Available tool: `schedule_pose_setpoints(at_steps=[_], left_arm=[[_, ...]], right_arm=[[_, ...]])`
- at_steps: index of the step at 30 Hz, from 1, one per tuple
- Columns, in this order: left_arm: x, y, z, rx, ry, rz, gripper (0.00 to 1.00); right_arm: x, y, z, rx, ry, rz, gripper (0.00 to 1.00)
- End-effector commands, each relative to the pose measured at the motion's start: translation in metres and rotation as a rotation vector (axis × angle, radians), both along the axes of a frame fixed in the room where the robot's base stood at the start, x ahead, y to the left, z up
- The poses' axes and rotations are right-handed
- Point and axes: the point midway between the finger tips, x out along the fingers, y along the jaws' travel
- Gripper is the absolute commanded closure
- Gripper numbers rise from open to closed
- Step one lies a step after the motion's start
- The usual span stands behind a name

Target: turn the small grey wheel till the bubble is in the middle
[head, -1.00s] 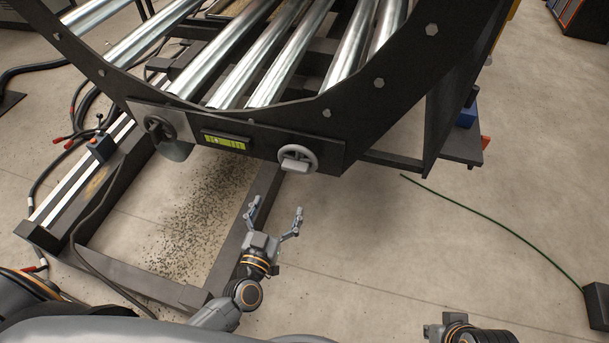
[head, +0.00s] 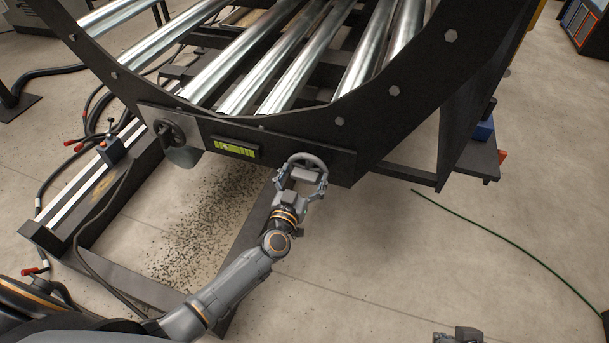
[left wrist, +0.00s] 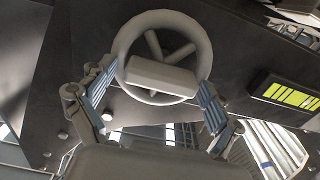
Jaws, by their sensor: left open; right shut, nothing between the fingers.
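The small grey wheel (head: 319,161) is on the right end of the black front plate. It also shows in the left wrist view (left wrist: 124,42), with spokes and a grey block across it. My left gripper (head: 304,182) is open at the wheel, one finger on each side of its lower rim. In the left wrist view the left gripper (left wrist: 157,92) has its fingers beside the rim; contact is unclear. The yellow-green level (head: 235,149) sits left of the wheel; its bubble seems near the left end but is too small to be sure. My right gripper (head: 458,335) is shut at the bottom edge, partly cut off.
A dark knob (head: 166,133) is on the plate's left end. Metal rollers (head: 290,65) lie behind the black curved frame (head: 420,85). A green cable (head: 490,231) lies on the floor at right. The floor right of the wheel is mostly clear.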

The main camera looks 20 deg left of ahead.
Motion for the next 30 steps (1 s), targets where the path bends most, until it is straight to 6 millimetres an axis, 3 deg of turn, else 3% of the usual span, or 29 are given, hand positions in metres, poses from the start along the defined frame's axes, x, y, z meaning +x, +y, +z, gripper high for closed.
schedule_pose_setpoints(at_steps=[6, 15, 30], left_arm=[[0.0004, -0.0002, 0.0004, -0.001, 0.000, 0.000, 0.09], [0.0009, 0.0002, 0.0011, -0.001, -0.002, 0.000, 0.64], [0.0030, 0.0017, 0.0048, -0.080, -0.005, 0.002, 0.64]], right_arm=[[0.0004, 0.0003, 0.0002, 0.000, -0.002, 0.000, 1.00], [0.0004, 0.0001, 0.0002, 0.000, -0.002, 0.000, 1.00], [-0.0046, -0.0011, -0.0004, -0.005, 0.023, -0.001, 1.00]])
